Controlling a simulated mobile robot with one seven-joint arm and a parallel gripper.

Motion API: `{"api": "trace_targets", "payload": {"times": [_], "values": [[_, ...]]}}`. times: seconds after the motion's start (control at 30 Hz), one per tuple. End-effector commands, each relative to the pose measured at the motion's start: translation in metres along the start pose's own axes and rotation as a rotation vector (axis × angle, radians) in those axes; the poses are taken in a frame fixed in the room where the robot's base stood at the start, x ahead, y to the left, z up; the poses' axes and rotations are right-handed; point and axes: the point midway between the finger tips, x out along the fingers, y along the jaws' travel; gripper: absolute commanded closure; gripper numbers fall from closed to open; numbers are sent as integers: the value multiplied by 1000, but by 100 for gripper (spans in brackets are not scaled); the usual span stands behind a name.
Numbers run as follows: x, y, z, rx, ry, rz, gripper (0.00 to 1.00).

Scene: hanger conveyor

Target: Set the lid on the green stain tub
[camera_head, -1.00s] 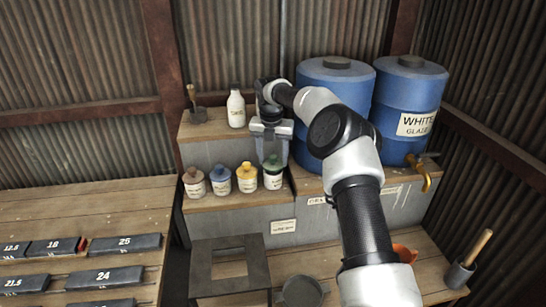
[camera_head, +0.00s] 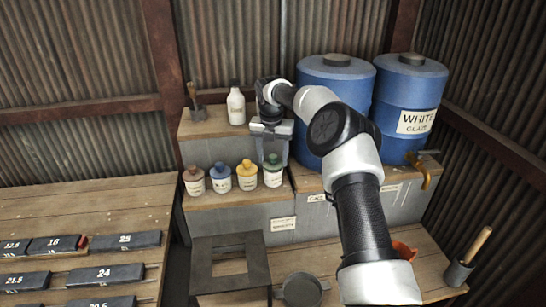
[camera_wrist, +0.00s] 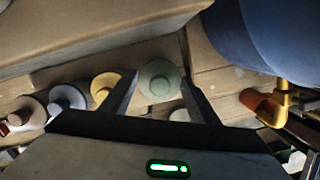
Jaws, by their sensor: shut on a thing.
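The green stain tub (camera_head: 273,179) stands upright at the right end of the row of tubs on the wooden step. A green lid (camera_head: 273,160) is at its top, under my gripper (camera_head: 272,148). In the wrist view the round green lid (camera_wrist: 160,80) sits between the two fingers of my gripper (camera_wrist: 158,92), which is shut on it. The lid lines up with the tub in the head view, but I cannot tell whether it rests fully on the rim.
Brown (camera_head: 194,182), blue (camera_head: 220,178) and yellow (camera_head: 247,176) lidded tubs stand close by on the left. A white bottle (camera_head: 236,106) is on the upper step. A large blue barrel (camera_head: 330,85) with a brass tap stands near on the right.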

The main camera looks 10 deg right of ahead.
Motion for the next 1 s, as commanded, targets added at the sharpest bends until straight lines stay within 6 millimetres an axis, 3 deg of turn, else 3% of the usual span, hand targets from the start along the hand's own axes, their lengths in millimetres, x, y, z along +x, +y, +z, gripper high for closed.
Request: {"api": "trace_targets", "payload": {"times": [1.0], "values": [[9, 0, -1, 0, 0, 0, 65]]}}
